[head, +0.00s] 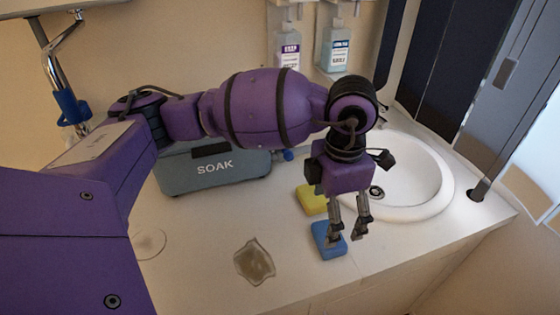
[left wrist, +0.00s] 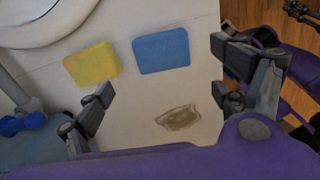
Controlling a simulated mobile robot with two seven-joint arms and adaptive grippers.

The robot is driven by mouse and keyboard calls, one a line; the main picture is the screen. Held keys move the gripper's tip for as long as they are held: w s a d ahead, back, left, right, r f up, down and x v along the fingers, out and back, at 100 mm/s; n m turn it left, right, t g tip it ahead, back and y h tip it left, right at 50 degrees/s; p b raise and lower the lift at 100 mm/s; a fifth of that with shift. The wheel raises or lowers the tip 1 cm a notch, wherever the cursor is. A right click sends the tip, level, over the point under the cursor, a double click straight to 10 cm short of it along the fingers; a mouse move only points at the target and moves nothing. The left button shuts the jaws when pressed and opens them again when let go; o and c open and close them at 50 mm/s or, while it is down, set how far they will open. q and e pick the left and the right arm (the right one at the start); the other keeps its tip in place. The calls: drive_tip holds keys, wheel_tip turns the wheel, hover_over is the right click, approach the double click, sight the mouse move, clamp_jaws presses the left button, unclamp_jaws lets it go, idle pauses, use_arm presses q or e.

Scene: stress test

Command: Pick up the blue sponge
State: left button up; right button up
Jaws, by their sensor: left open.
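The blue sponge (head: 328,240) lies flat on the white counter in the head view, near its front edge. In the left wrist view the blue sponge (left wrist: 161,51) lies beyond the fingertips, between their lines. My left gripper (head: 348,232) is open above the sponge and empty. One finger overlaps the sponge in the head view; I cannot tell whether it touches. In the left wrist view the left gripper (left wrist: 160,98) shows its two fingers spread wide.
A yellow sponge (head: 312,198) lies just behind the blue one. A round white sink (head: 428,192) is to the right. A grey SOAK box (head: 213,171) stands behind my arm. A brownish patch (head: 254,262) lies on the counter to the left. Two bottles hang at the back wall.

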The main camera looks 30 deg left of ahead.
use_arm(q)
drive_tip(key=shift+w+f, duration=0.2)
drive_tip(key=shift+f, duration=0.2)
drive_tip(key=shift+s+d+f, duration=0.15)
drive_tip(key=shift+s+f, duration=0.05)
drive_tip(key=shift+f, duration=0.45)
drive_tip(key=shift+s+d+f, duration=0.1)
drive_tip(key=shift+s+f, duration=0.1)
drive_tip(key=shift+f, duration=0.4)
drive_tip(key=f, duration=0.3)
drive_tip(key=shift+w+d+f, duration=0.1)
drive_tip(key=shift+w+f, duration=0.2)
drive_tip(key=shift+f, duration=0.1)
drive_tip(key=shift+f+p, duration=0.25)
drive_tip(key=shift+p, duration=0.05)
use_arm(e)
drive_tip(key=shift+s+d, duration=0.35)
drive_tip(key=shift+s, duration=0.45)
use_arm(q)
drive_tip(key=shift+c, duration=0.4)
use_arm(e)
drive_tip(key=shift+f, duration=0.1)
use_arm(q)
drive_tip(key=c, duration=0.9)
